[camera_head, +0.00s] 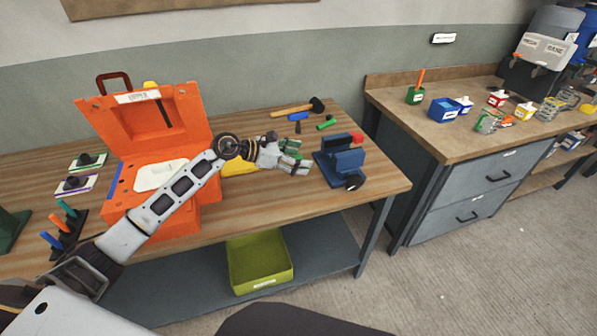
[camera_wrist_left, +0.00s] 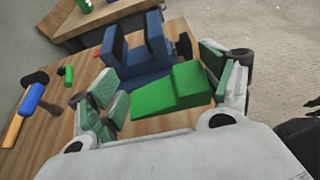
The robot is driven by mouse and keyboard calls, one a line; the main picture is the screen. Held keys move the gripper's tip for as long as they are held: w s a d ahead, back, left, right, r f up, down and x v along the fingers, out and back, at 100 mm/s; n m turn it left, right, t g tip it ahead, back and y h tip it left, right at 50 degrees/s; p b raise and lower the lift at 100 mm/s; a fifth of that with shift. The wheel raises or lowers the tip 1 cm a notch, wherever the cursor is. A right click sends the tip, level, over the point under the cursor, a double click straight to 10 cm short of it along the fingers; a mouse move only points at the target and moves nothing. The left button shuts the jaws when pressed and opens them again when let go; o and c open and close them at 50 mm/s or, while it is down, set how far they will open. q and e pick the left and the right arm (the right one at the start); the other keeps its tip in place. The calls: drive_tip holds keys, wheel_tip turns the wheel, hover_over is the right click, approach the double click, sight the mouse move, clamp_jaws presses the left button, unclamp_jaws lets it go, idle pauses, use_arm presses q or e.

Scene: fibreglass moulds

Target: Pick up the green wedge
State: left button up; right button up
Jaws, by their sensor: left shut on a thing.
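The green wedge (camera_wrist_left: 173,92) sits between the two fingers of my left gripper (camera_wrist_left: 163,88) in the wrist view, with a sloping face and a stepped block shape. The fingers have green pads and are shut on it. In the head view my left gripper (camera_head: 292,158) is over the right half of the wooden table, just left of the blue vise (camera_head: 346,161). The wedge is hard to tell from the green pads there. I cannot tell whether it touches the table. My right gripper is not in view.
The vise (camera_wrist_left: 150,50) stands close beyond the wedge. Hammers (camera_head: 297,108) and a green cylinder (camera_head: 327,123) lie behind the gripper. An open orange case (camera_head: 183,105) stands left, near my arm. A lime bin (camera_head: 258,264) sits on the lower shelf. The table's front right corner is clear.

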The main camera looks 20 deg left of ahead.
use_arm(q)
wheel_tip(320, 180, up, 16)
drive_tip(key=shift+f+b, duration=0.15)
drive_tip(key=shift+b, duration=0.15)
drive_tip(key=shift+f, duration=0.1)
idle(0.9)
